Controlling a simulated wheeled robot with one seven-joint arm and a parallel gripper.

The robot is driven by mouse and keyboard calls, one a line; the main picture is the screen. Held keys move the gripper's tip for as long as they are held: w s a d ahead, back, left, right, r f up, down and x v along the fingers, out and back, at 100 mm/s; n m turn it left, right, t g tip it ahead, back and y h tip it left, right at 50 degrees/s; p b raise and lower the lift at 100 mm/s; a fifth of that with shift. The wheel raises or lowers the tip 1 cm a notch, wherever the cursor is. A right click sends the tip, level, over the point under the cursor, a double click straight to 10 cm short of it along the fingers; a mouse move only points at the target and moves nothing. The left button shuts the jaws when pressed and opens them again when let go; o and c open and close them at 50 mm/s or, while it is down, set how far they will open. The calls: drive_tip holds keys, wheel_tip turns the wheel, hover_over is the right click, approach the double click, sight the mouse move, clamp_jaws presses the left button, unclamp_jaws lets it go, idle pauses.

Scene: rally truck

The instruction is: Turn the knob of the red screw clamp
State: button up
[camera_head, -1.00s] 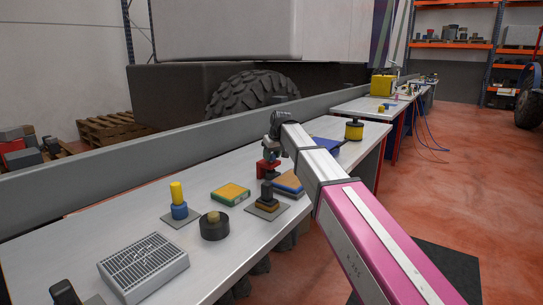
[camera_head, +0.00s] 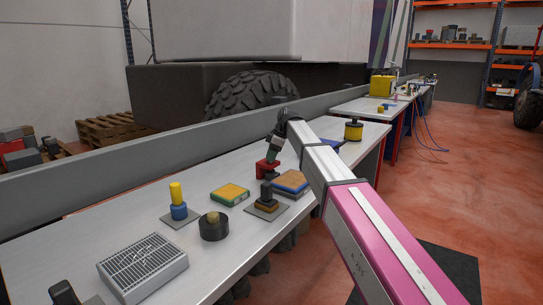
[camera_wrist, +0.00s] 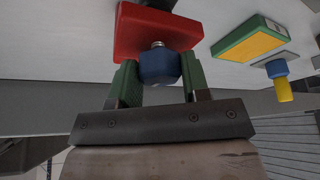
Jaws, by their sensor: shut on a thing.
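The red screw clamp (camera_wrist: 160,32) fills the top middle of the wrist view, and its blue knob (camera_wrist: 159,67) sits on a short metal screw below it. My gripper (camera_wrist: 158,75) has its two green fingers on either side of the blue knob, shut on it. In the head view the red clamp (camera_head: 267,170) stands on the grey bench, with my gripper (camera_head: 271,152) just above it. The knob is hidden there behind the gripper.
The bench (camera_head: 130,213) also holds a green and yellow block (camera_head: 230,194), a blue and yellow post (camera_head: 178,203), a black round pot (camera_head: 214,227), a dark post on a plate (camera_head: 267,197) and a grated box (camera_head: 143,265). A wall rail (camera_head: 110,163) runs behind.

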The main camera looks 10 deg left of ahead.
drive_tip(key=shift+f+n+g+h, duration=0.1)
drive_tip(key=shift+n+g+h, duration=0.25)
drive_tip(key=shift+n, duration=0.85)
drive_tip(key=o, duration=0.9)
drive_tip(key=shift+o, duration=0.2)
drive_tip(key=v, duration=1.1)
drive_tip(key=shift+w+f, duration=0.15)
